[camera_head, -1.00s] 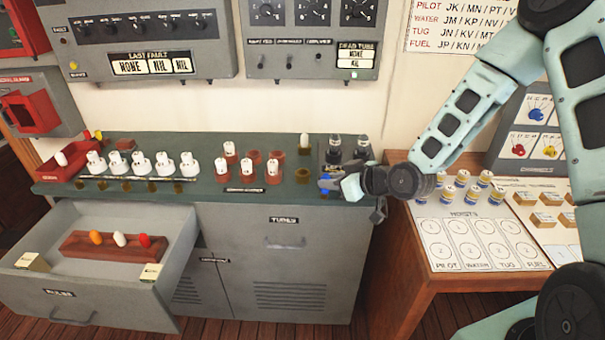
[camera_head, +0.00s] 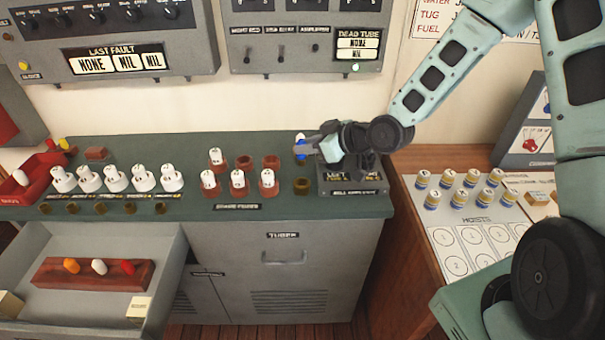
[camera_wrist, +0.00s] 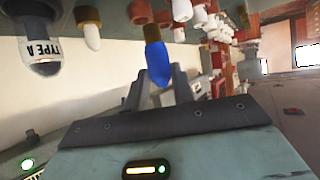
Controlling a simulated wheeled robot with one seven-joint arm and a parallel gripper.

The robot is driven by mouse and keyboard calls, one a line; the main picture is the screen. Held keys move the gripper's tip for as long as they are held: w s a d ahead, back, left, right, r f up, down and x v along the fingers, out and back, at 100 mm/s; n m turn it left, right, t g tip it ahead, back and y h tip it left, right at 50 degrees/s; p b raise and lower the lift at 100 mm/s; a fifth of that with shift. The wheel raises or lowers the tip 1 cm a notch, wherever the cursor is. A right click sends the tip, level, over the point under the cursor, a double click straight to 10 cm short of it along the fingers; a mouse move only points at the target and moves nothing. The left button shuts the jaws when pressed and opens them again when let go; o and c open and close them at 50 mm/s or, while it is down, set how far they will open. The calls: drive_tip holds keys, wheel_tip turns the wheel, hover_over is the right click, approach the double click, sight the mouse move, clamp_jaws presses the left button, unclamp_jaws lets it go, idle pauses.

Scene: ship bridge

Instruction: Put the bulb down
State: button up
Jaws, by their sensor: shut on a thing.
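A blue bulb (camera_head: 300,152) with a brownish base is between the fingers of my gripper (camera_head: 316,150), above the right part of the green bench top (camera_head: 215,195). The wrist view shows the blue bulb (camera_wrist: 158,62) gripped between the grey fingers of my gripper (camera_wrist: 160,88), its base facing the bench side. A white bulb (camera_wrist: 91,36) shows beside it in the wrist view. In the head view, a brass socket (camera_head: 302,186) stands on the bench in front of the held bulb. Its inside is too small to tell.
White tubes (camera_head: 115,178) stand in a row at left, with brass sockets before them. Red-brown sockets (camera_head: 272,162) stand mid-bench, several holding tubes. The open drawer (camera_head: 175,268) holds a wooden rack (camera_head: 90,273) with three bulbs. A dark tester (camera_head: 352,182) stands under my gripper.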

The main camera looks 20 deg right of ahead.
wheel_tip(320, 180, down, 8)
drive_tip(key=shift+s+r+p, duration=0.1)
drive_tip(key=shift+r+p, duration=0.05)
drive_tip(key=shift+p, duration=0.75)
drive_tip(key=shift+f, duration=0.25)
drive_tip(key=shift+f+b, duration=0.25)
drive_tip(key=shift+b, duration=0.05)
drive_tip(key=o, duration=1)
drive_tip(key=shift+c, duration=0.2)
drive_tip(key=shift+r, duration=0.2)
